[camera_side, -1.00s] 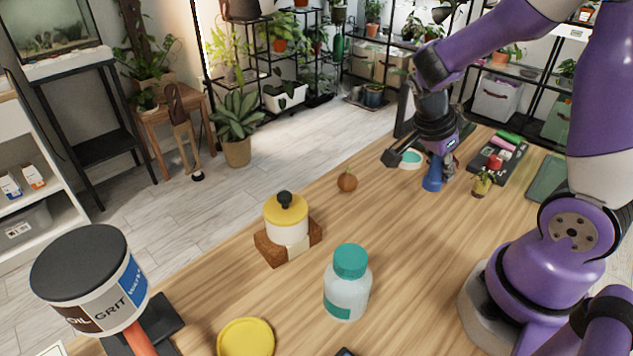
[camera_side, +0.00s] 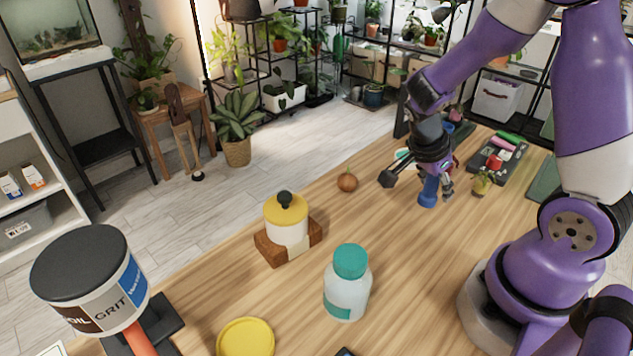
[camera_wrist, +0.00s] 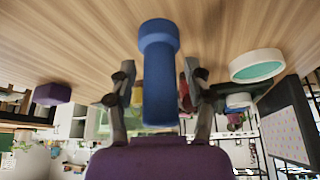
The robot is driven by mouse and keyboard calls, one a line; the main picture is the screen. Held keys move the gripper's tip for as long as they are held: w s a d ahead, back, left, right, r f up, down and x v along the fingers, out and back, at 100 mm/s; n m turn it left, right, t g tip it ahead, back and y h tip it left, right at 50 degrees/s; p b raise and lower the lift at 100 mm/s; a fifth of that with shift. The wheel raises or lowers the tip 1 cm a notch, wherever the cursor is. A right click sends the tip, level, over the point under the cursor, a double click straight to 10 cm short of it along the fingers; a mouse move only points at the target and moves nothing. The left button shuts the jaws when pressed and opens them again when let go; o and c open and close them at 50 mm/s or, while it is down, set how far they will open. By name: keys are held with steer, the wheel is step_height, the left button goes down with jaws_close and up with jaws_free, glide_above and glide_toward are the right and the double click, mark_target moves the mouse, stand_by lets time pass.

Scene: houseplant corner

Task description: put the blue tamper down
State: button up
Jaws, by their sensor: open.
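The blue tamper (camera_side: 428,192) is at the far part of the wooden table, roughly upright, with its wide end down at the wood. In the wrist view the tamper (camera_wrist: 158,85) is between the two fingers, its wide end beyond the fingertips. My gripper (camera_side: 418,183) is low over the table around the tamper. In the wrist view my gripper (camera_wrist: 160,74) is open, with a visible gap on each side of the tamper. I cannot tell exactly how the wide end meets the table.
A white-and-teal dish (camera_wrist: 257,67) is close by. A round brown onion-like thing (camera_side: 347,183) lies to the left; a small plant (camera_side: 482,181) stands to the right. A teal-capped bottle (camera_side: 347,285) and yellow-lidded canister (camera_side: 287,222) stand nearer. Bare wood lies between.

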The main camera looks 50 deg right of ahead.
steer(key=v, duration=1.2)
steer(key=s+a+r+n+t+y, duration=0.1)
steer(key=a+n, duration=0.4)
steer(key=n, duration=0.6)
steer(key=s+a+r+n+t+y, duration=0.1)
steer(key=a+r+n+t+y, duration=0.2)
steer(key=n, duration=0.7)
steer(key=a+r+t, duration=0.1)
steer(key=a+t, duration=0.1)
steer(key=t, duration=0.1)
steer(key=shift+n+y, duration=0.4)
